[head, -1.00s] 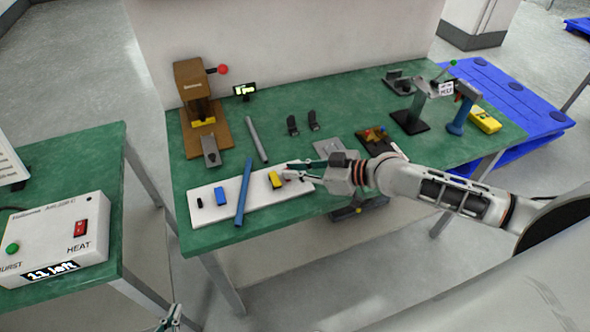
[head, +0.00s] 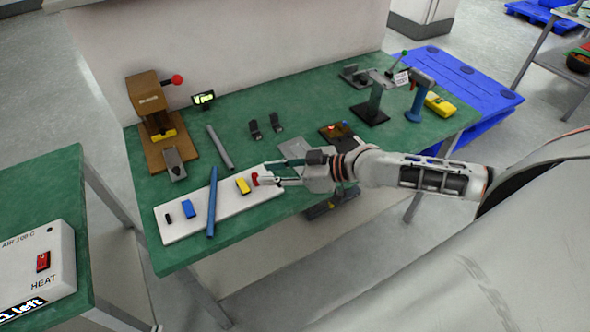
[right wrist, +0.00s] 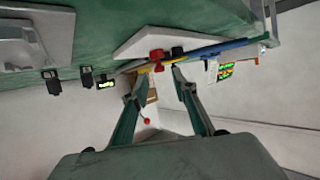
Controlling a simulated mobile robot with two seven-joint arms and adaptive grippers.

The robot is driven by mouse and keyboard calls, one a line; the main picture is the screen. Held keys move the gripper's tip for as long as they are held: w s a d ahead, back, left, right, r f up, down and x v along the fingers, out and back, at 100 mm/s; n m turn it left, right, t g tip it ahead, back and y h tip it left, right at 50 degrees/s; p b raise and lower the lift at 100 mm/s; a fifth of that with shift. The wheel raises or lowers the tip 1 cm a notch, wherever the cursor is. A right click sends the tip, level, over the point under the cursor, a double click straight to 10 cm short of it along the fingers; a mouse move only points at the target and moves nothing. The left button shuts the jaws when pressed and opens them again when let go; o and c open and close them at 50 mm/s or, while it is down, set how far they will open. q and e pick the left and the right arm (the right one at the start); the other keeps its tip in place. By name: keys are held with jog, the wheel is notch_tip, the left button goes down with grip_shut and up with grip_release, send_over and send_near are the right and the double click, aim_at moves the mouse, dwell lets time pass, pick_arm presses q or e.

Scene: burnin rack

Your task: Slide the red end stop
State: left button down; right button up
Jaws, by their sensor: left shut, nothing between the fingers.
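The red end stop (head: 255,179) sits near the right end of the white board (head: 232,205), beside the yellow block (head: 243,186). A blue block (head: 188,209) and a small black piece (head: 168,218) sit further left on it. My right gripper (head: 264,174) is open, its fingertips close to the right of the red end stop. In the right wrist view the red end stop (right wrist: 156,56) shows just beyond the gap between the fingers (right wrist: 160,72); I cannot tell whether they touch it. My left gripper (head: 156,328) barely shows at the bottom edge, shut and empty.
A blue rod (head: 212,202) lies across the board, and a grey rod (head: 220,148) lies behind it. A brown press (head: 152,108) with a red knob stands at the back left. A dark stand (head: 371,105) stands right. A heater box (head: 38,262) is on the left table.

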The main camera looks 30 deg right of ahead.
jog(key=v, duration=0.7)
jog(key=shift+v, duration=1.05)
